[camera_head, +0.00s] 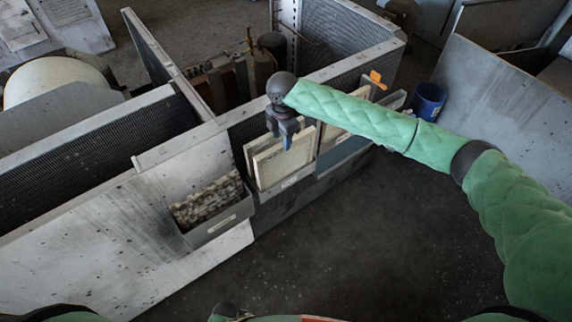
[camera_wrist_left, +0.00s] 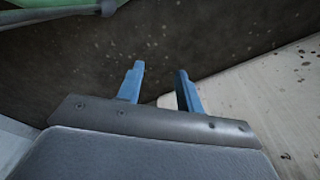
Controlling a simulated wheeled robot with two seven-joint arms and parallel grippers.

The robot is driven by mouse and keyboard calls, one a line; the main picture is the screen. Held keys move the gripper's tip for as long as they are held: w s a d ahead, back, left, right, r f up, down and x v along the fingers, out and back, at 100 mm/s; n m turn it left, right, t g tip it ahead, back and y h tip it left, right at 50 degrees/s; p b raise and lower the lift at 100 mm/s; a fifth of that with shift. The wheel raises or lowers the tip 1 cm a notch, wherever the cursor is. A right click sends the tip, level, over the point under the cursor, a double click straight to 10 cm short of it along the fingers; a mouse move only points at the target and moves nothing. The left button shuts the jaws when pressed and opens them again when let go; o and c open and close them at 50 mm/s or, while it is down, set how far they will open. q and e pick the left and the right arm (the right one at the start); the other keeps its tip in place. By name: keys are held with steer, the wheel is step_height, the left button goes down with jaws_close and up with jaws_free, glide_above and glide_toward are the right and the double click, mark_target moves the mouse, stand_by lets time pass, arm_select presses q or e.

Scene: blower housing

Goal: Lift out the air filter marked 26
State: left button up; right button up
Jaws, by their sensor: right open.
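Cream panel-shaped air filters (camera_head: 288,163) stand upright in a slot of the grey housing in the head view. Another pale filter (camera_head: 331,136) stands in the slot to its right. Small labels sit on the slot fronts, but their numbers are too small to read, so I cannot tell which filter is 26. My right gripper (camera_head: 281,138) points down with open jaws at the top edge of the cream filters; I cannot tell whether it touches them. My left gripper (camera_wrist_left: 160,88) is open and empty in the left wrist view, near a dark floor and a pale panel.
A grey holder (camera_head: 220,229) with a dirty, mottled filter (camera_head: 206,201) is left of the cream ones. Housing walls (camera_head: 165,60) rise behind. A blue bin (camera_head: 429,100) stands at the right. An orange item (camera_head: 377,79) is by the housing's right end. The floor (camera_head: 370,240) in front is clear.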

mark_target(286, 164)
steer(key=shift+w+d+f, duration=0.35)
steer(key=shift+w+d, duration=0.2)
steer(key=shift+w, duration=0.15)
steer(key=shift+f, duration=0.15)
steer(key=shift+f+p, duration=0.4)
steer(key=shift+f, duration=0.75)
steer(key=shift+s+d+f+p, duration=0.15)
steer(key=shift+f+p, duration=0.55)
steer(key=shift+f, duration=0.6)
steer(key=shift+s+a+f+p, duration=0.15)
steer(key=shift+f+p, duration=0.55)
steer(key=shift+f, duration=0.55)
arm_select(q)
steer(key=s+a+f, duration=0.2)
steer(key=a+f, duration=0.1)
steer(key=f, duration=0.3)
steer(key=shift+s+a+f, duration=0.15)
steer(key=shift+s+f, duration=0.1)
steer(key=shift+s, duration=0.15)
arm_select(e)
steer(key=shift+d, duration=0.1)
jaws_close()
